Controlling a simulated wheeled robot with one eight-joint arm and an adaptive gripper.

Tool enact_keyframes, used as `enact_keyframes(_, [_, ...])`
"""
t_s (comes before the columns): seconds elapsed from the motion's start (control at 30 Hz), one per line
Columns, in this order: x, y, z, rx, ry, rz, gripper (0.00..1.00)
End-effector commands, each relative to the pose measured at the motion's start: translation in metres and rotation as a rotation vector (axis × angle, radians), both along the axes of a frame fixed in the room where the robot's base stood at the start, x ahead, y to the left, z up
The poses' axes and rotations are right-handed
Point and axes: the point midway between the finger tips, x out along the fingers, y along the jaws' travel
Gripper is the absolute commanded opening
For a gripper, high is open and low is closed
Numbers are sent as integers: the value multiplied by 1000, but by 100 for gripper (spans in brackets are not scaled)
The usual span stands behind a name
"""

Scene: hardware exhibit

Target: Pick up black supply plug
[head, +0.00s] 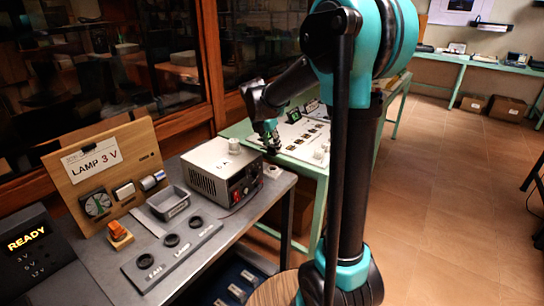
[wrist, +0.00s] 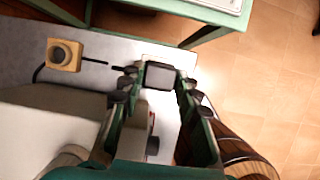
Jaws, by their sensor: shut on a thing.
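My gripper (wrist: 157,78) points down over the grey bench near its far edge, beside the power supply box. Its two fingers are shut on the black supply plug (wrist: 160,74), a dark block with a greyish face between the fingertips. A short black lead or pin shows just left of the plug, towards a beige block with a round dark top (wrist: 64,55). I cannot tell whether they are joined. In the head view my gripper (head: 271,137) is small, behind the grey power supply box (head: 215,160), and the plug cannot be made out.
The grey bench (head: 190,245) carries a wooden LAMP 3 V panel (head: 105,165), a grey tray (head: 168,203), an orange block (head: 119,235) and a plate with round sockets (head: 172,257). A green table (head: 300,165) stands beyond. Open floor lies right.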

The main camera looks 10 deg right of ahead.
Motion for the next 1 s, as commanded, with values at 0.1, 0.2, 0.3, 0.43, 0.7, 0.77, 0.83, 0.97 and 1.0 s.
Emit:
enact_keyframes(0.1, [0,0,32,0,0,0,3])
enact_keyframes(0.2, [0,0,56,0,0,0,3])
enact_keyframes(0.3, [0,0,78,0,0,0,3])
enact_keyframes(0.43, [0,0,102,0,0,0,3])
enact_keyframes(0.7, [0,0,129,0,0,0,3])
enact_keyframes(0.77, [0,0,132,0,0,0,3])
enact_keyframes(0.83, [0,0,133,0,0,0,3])
enact_keyframes(0.97, [0,0,134,0,0,0,3])
enact_keyframes(1.0, [0,0,134,0,0,0,3])
